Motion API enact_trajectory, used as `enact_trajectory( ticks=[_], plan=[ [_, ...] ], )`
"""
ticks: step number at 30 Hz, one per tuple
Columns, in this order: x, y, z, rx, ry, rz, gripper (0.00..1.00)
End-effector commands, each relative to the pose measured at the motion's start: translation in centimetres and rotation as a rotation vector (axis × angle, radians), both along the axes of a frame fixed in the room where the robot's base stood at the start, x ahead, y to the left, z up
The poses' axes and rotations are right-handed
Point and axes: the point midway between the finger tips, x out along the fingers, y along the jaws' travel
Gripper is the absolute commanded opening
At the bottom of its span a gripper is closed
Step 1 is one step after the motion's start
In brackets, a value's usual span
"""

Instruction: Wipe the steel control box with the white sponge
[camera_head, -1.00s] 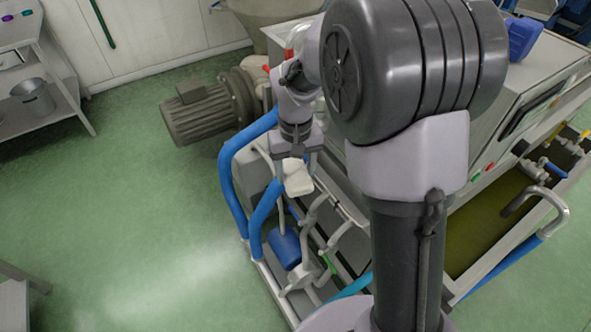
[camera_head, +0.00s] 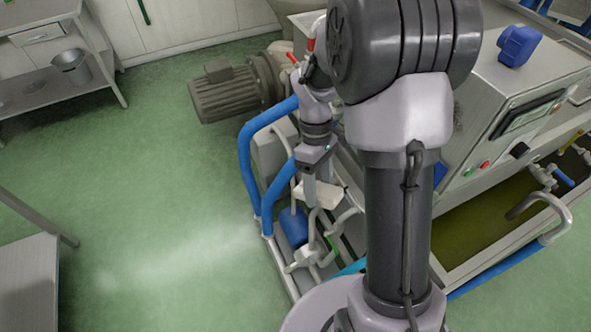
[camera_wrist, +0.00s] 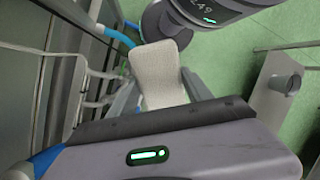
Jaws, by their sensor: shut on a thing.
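The white sponge (camera_wrist: 160,76) is held between the two fingers of my gripper (camera_wrist: 158,92) in the wrist view. In the head view the sponge (camera_head: 328,196) hangs below my gripper (camera_head: 314,190), over the pipes at the machine's left side. The steel control box (camera_head: 492,92) is at the right, beyond my arm. Its sloping front has a dark screen, green and red buttons and a black knob. My arm hides its left part. A dark patch shows on the box near my arm. The sponge is apart from the box.
A blue canister (camera_head: 518,46) stands on top of the box. Blue pipes (camera_head: 247,180), a grey motor (camera_head: 232,94) and a small blue pump (camera_head: 293,228) are near my gripper. Steel tables (camera_head: 28,285) stand at the left; the green floor between is clear.

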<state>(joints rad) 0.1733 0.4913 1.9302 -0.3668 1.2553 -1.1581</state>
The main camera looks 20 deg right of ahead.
Motion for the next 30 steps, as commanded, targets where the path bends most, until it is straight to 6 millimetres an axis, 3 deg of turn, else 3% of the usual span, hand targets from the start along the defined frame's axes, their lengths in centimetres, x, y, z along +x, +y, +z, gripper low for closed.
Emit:
enact_trajectory(
  ticks=[7,11,15,22,26,30],
  plan=[
    [-3.8,-5.4,5.4,-0.075,0.395,0.616,0.26],
    [-4.4,-8.0,9.1,-0.229,0.620,0.940,0.26],
    [-3.7,-10.2,13.5,-0.480,0.824,1.230,0.26],
    [-0.7,-11.2,19.2,-0.854,0.977,1.479,0.26],
    [0.4,-11.1,20.2,-0.945,0.993,1.519,0.26],
    [0.6,-12.5,19.9,-0.955,0.993,1.522,0.26]
  ],
)
